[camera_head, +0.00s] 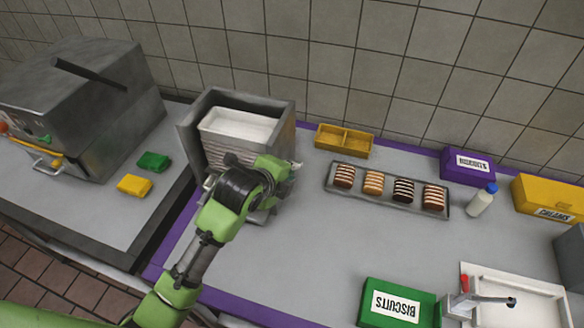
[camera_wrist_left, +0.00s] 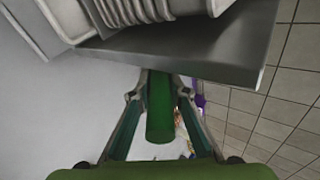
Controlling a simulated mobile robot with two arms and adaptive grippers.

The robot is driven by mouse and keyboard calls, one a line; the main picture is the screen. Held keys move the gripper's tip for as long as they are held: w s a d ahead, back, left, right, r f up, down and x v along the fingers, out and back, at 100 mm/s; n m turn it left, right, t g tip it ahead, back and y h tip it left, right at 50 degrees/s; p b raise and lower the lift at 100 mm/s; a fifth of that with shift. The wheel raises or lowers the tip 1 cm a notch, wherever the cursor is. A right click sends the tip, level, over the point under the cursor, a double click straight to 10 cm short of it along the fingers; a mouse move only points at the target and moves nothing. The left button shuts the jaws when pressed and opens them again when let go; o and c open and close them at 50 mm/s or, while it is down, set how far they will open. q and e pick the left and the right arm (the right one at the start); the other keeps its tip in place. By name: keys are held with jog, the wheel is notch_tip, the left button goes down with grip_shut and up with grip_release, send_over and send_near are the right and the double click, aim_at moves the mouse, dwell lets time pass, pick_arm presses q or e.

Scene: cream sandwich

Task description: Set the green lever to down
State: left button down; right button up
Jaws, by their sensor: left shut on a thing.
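The green lever (camera_wrist_left: 160,115) shows in the left wrist view as a thick green bar running down from under the metal edge of a machine. My left gripper (camera_wrist_left: 158,95) is shut on it, with one finger on each side. In the head view my left gripper (camera_head: 288,170) is at the front right of the grey metal machine (camera_head: 287,128), which has a white tray inside. There my green arm hides the lever, so I cannot tell its exact position. My right gripper is not in view.
A tray (camera_head: 388,198) with several striped sandwiches lies to the right, near a yellow divided box (camera_head: 343,140). A green biscuits box (camera_head: 398,303) and a sink (camera_head: 515,295) are at the front right. A larger grey machine (camera_head: 80,110) stands left. The counter's middle is clear.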

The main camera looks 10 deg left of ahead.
pick_arm(q)
jog(key=shift+s+a+f+t+h+b, duration=0.15)
jog(key=shift+s+f+t+b, duration=0.3)
jog(key=shift+f+t+b, duration=0.4)
jog(key=shift+s+f+t+h+b, duration=0.15)
jog(key=shift+s+f+t+b, duration=0.4)
jog(key=shift+b, duration=0.6)
jog(key=shift+w, duration=0.2)
jog(key=c, duration=1.9)
grip_release()
jog(key=shift+s+r, duration=0.1)
jog(key=v, duration=1.2)
jog(key=shift+a, duration=0.1)
